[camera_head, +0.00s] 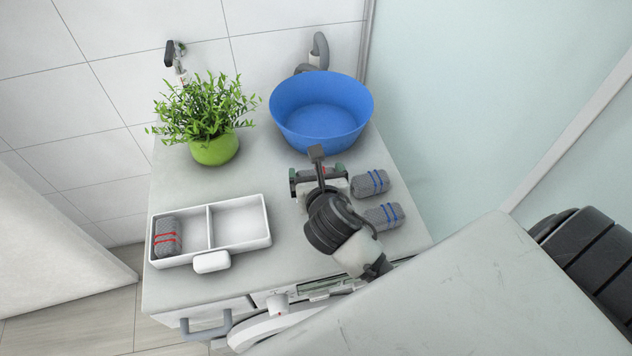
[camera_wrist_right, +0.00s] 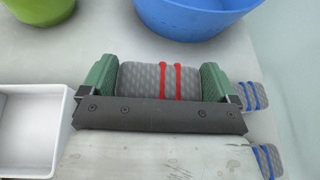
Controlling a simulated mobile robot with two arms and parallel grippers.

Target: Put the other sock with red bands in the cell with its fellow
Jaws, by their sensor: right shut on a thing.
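A grey rolled sock with red bands (camera_wrist_right: 160,80) is between the green fingers of my right gripper (camera_wrist_right: 158,85), which is shut on it. In the head view my right gripper (camera_head: 320,178) is over the counter, right of the tray, and mostly hides this sock. The white two-cell tray (camera_head: 262,238) stands at the left front of the counter. Its left cell holds the other red-banded sock (camera_head: 167,238); its right cell is empty. My left gripper is not in view.
Two grey socks with blue bands (camera_head: 370,183) (camera_head: 384,216) lie close to the right of my gripper. A blue basin (camera_head: 320,110) and a green potted plant (camera_head: 213,150) stand at the back. A white rounded object (camera_head: 211,262) is at the tray's front.

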